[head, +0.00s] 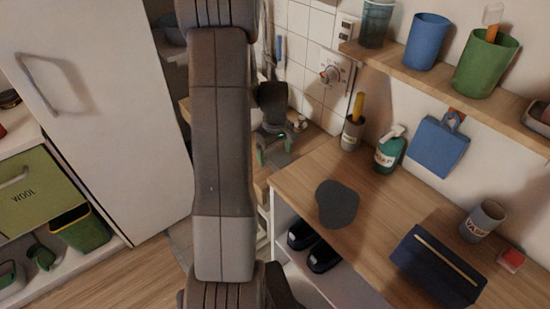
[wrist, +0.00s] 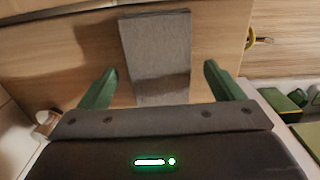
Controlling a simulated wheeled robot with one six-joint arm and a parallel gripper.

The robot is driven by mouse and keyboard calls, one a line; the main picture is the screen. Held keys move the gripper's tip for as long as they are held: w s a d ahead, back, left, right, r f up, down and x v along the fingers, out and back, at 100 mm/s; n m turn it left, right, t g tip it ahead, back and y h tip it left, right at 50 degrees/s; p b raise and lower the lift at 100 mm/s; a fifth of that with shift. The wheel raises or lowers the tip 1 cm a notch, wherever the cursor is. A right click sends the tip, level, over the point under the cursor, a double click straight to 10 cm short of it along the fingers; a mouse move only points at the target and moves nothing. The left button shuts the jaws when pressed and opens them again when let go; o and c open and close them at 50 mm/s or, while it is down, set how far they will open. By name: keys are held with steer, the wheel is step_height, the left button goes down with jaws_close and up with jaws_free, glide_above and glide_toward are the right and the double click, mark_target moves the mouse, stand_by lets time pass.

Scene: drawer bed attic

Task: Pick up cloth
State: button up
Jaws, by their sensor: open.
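A grey rectangular cloth (wrist: 155,40) lies flat against a wooden surface in the wrist view, ahead of my gripper (wrist: 159,78) and between the lines of its two green fingers. A dark shadow falls across its lower part. The fingers are wide apart with nothing between them. In the head view my gripper (head: 281,143) is beyond the near counter, by the tiled wall. A small grey patch below it may be the cloth, but it is partly hidden. The gap between fingers and cloth is hard to judge.
A wooden counter (head: 300,181) on the right holds a dark flat piece (head: 338,203), a green soap bottle (head: 390,149), a grey cup (head: 482,220) and a dark blue box (head: 437,265). A shelf (head: 450,72) with cups is above. A white cabinet door (head: 105,110) stands left.

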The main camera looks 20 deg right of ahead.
mark_target(275, 154)
steer(key=shift+f, duration=0.6)
steer(key=c, duration=1.1)
steer(key=shift+o, duration=0.2)
step_height(275, 154, up, 10)
steer(key=shift+r, duration=0.1)
steer(key=o, duration=0.3)
